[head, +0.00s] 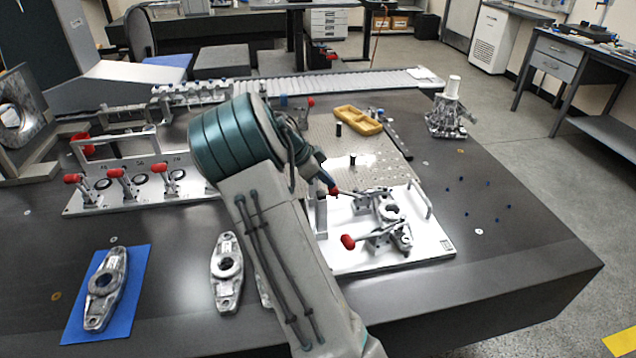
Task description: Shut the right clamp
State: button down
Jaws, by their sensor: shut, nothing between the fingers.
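A white fixture plate (430,238) at the right centre carries a grey metal casting (403,236) and two toggle clamps. The nearer clamp has a red grip (348,241), with its lever lying low and pointing left. The farther clamp has a red grip (334,191), and its lever also lies low and points left. The picture does not make clear which one is the right clamp. My gripper (326,181) is small and partly hidden behind my arm. Its shut tip is at the farther red grip; whether they touch is unclear.
A second fixture (140,191) with several upright red-handled clamps stands at the left. Castings lie on a blue mat (136,270) and on the dark table. A yellow tray (358,120) and a metal part (450,112) stand behind. The table's right side is mostly clear.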

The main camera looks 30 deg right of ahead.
jog(key=shift+a+f, duration=0.15)
jog(key=shift+f, duration=0.2)
dwell(0.3)
